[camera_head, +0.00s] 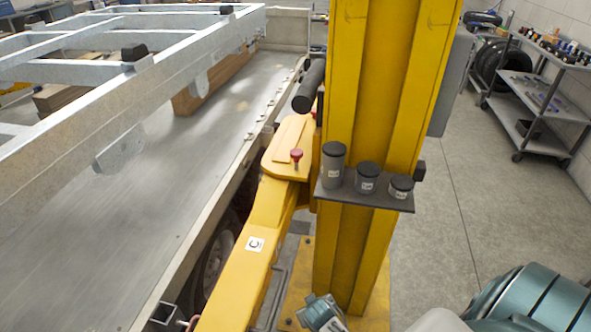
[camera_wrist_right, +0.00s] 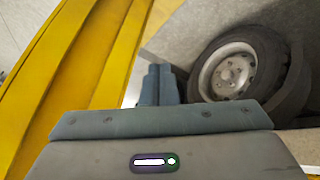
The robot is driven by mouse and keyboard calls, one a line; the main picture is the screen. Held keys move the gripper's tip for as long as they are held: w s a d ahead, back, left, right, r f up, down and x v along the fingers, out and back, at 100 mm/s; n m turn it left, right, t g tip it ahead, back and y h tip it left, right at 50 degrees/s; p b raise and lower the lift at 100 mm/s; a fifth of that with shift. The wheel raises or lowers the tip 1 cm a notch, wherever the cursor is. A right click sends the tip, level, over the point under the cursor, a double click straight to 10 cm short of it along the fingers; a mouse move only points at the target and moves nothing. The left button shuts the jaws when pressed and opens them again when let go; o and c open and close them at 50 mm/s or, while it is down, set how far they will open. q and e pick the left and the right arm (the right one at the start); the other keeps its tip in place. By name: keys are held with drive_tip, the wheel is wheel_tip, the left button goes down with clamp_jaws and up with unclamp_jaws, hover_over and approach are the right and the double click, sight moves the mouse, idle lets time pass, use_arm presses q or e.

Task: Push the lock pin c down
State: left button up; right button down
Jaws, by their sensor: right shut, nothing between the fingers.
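The lock pin c, a red knob (camera_head: 296,154) on a short stem, stands upright on the yellow swing arm (camera_head: 232,280) in the head view. A white label with the letter C (camera_head: 255,244) is stuck on that arm. My right gripper (camera_head: 322,312) is at the bottom of the head view, below and slightly right of the pin, beside the yellow post. In the right wrist view its fingers (camera_wrist_right: 158,84) are together with nothing between them. The pin does not show in the wrist view. My left gripper is not in view.
The thick yellow post (camera_head: 385,90) stands right of the pin. A small shelf (camera_head: 362,196) with three dark cylinders juts from it. The trailer bed (camera_head: 70,250) lies left. A wheel (camera_wrist_right: 228,70) shows in the wrist view. The floor (camera_head: 460,200) right of the post is clear.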

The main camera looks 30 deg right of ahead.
drive_tip(key=w+d+r+m+t+h+p, duration=0.1)
drive_tip(key=w+r+m+p, duration=0.1)
drive_tip(key=r, duration=1.1)
drive_tip(key=w+d+r+m+t+h+p, duration=0.1)
drive_tip(key=w+r+p, duration=0.15)
drive_tip(key=r, duration=1.05)
drive_tip(key=w+d+r+m+t+h, duration=0.2)
drive_tip(key=w+r+m+h, duration=0.3)
drive_tip(key=w+r, duration=1.1)
wheel_tip(320, 180, up, 2)
drive_tip(key=shift+d+r+t+h, duration=0.2)
drive_tip(key=shift+t+h, duration=0.1)
drive_tip(key=shift+t, duration=0.3)
